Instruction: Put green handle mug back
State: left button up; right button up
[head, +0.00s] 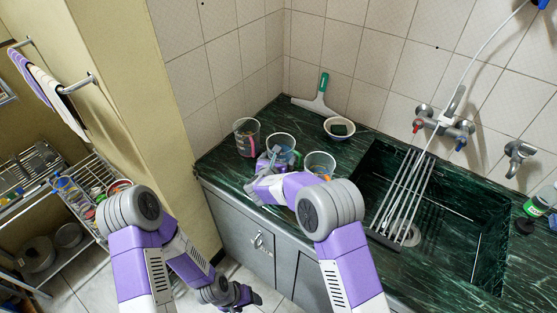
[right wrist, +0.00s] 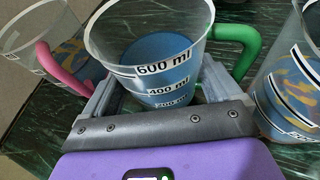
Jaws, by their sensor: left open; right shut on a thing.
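The green handle mug (right wrist: 150,45) is a clear measuring cup with blue inside and black volume marks. Its green handle (right wrist: 240,42) points right in the right wrist view. My right gripper (right wrist: 158,88) is shut on the mug, with one finger on each side. In the head view the mug (head: 282,145) is upright at the counter, between two other cups. My right gripper (head: 268,165) partly hides it there, and I cannot tell whether its base touches the counter. My left gripper (head: 241,296) is open and empty, low over the floor.
A pink-handled cup (head: 246,136) stands left of the mug and another cup (head: 320,163) stands right of it. Behind are a squeegee (head: 318,105) and a bowl with a sponge (head: 339,128). The sink (head: 455,205) with a rack is at right. A wire shelf (head: 80,190) is at left.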

jog(key=o, duration=1.4)
jog(key=shift+f, duration=0.1)
jog(key=shift+s+a+r, duration=0.15)
jog(key=shift+s+r, duration=0.1)
jog(key=shift+r, duration=0.05)
jog(key=p+v, duration=0.1)
jog(key=v, duration=1)
jog(key=shift+s, duration=0.2)
jog(key=shift+s+f, duration=0.1)
